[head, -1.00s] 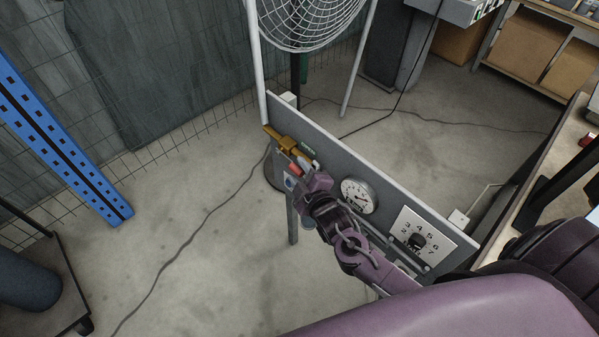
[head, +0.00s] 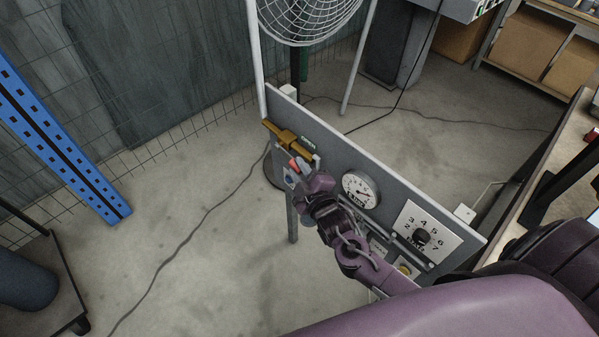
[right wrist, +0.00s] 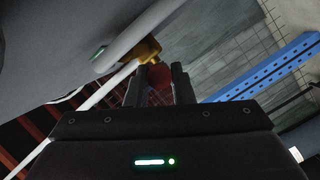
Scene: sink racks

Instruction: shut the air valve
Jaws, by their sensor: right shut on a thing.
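The air valve is a brass fitting (head: 288,142) at the upper left end of the grey panel, with a green label beside it. Its red handle (head: 294,164) shows just below the brass, partly covered by my right gripper. My right gripper (head: 303,168) is shut on the red handle. In the right wrist view, the red handle (right wrist: 160,81) sits between the two dark fingers (right wrist: 160,88), with the brass fitting (right wrist: 150,50) beyond. The handle's exact angle is hard to tell. My left gripper is not in view.
The grey panel (head: 335,150) also carries a round gauge (head: 359,189) and a numbered dial (head: 422,236), close beside my right arm. A wire-caged fan (head: 305,15) stands behind it. A blue post (head: 60,140) stands at left. The floor between is open except for a cable.

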